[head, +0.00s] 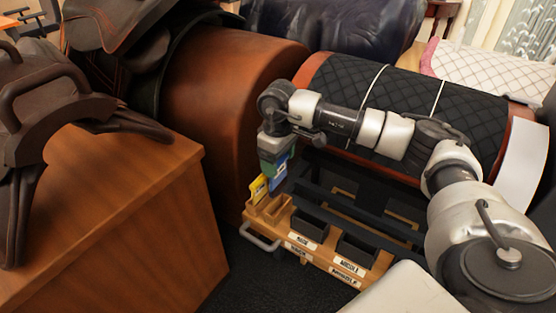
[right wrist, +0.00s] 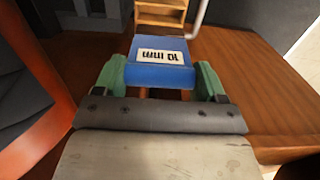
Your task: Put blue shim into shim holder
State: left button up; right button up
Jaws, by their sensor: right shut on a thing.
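My right gripper (head: 274,165) has green fingers and points down above the cart's left end. It is shut on the blue shim (right wrist: 160,72), which carries a white "10 mm" label. The blue shim also shows in the head view (head: 279,178), partly covered by the fingers. The wooden shim holder (head: 268,212) is below it, at the left end of the cart. A yellow shim (head: 259,188) stands at the holder's left side. In the right wrist view the holder's wooden slots (right wrist: 160,14) show at the top, beyond the blue shim. My left gripper is not in view.
The cart carries black bins (head: 310,224) with white labels, right of the holder. A metal handle (head: 260,238) sticks out at its left. A wooden block (head: 110,220) with a dark saddle (head: 45,120) stands left. A padded, quilted barrel (head: 400,110) lies behind my arm.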

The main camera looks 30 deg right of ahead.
aim_at(279, 182)
jog(key=shift+f+b, duration=0.5)
jog(key=shift+f, duration=0.4)
jog(key=shift+f+b, duration=0.65)
jog(key=shift+f, duration=0.3)
jog(key=shift+f+b, duration=0.6)
jog(key=shift+f, duration=0.4)
jog(key=shift+f+b, duration=0.45)
jog(key=shift+f, duration=0.25)
jog(key=shift+f+b, duration=0.4)
jog(key=shift+f, duration=0.2)
jog(key=shift+f+b, duration=0.4)
jog(key=shift+f, duration=0.15)
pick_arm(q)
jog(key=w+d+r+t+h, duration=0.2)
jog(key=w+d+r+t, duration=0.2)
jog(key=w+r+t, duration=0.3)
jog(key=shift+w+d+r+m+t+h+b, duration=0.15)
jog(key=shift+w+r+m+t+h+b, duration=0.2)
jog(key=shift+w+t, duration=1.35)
pick_arm(e)
jog(key=shift+f, duration=0.45)
